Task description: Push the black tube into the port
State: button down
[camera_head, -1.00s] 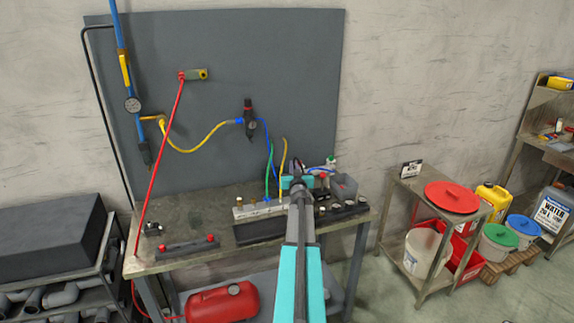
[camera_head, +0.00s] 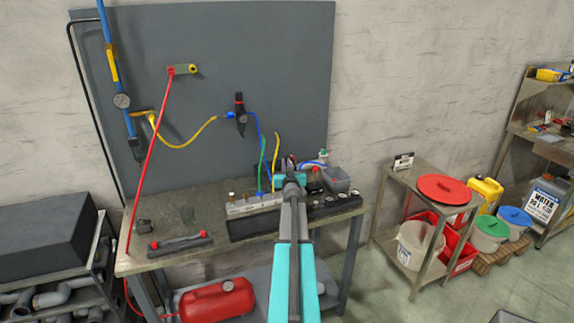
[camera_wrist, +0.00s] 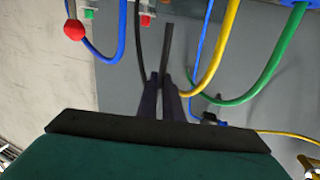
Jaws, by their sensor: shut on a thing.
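In the wrist view my gripper (camera_wrist: 160,82) is shut on a thin black tube (camera_wrist: 168,45). A straight black length with a free end sticks out past the fingertips, and a second black length (camera_wrist: 141,40) runs beside it to the picture's top edge. In the head view my gripper (camera_head: 290,172) is over the bench, just right of the white manifold block (camera_head: 255,204); the tube cannot be made out there. Blue fittings (camera_wrist: 293,3) with yellow (camera_wrist: 222,45) and green (camera_wrist: 275,55) tubes show at the wrist view's top right. I cannot tell which opening is the port.
The bench (camera_head: 185,205) carries a dark rail (camera_head: 255,226), a red-knobbed bar (camera_head: 180,243) and a grey bin (camera_head: 336,180). A red-knobbed part (camera_wrist: 74,30) and blue hose (camera_wrist: 95,45) lie left of the tube. A grey panel (camera_head: 215,70) stands behind.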

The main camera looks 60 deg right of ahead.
jog(key=shift+f+b, duration=1.25)
jog(key=shift+f, duration=0.6)
jog(key=shift+p, duration=0.3)
dwell(1.0)
jog(key=shift+f+b, duration=1.15)
jog(key=shift+f, duration=0.45)
dwell(0.7)
jog(key=c, duration=1.9)
grip_release()
jog(key=shift+o, duration=0.3)
jog(key=shift+s+a, duration=0.15)
jog(key=shift+s, duration=0.05)
jog(key=b+v, duration=0.3)
jog(key=v, duration=1)
jog(key=shift+s+a, duration=0.15)
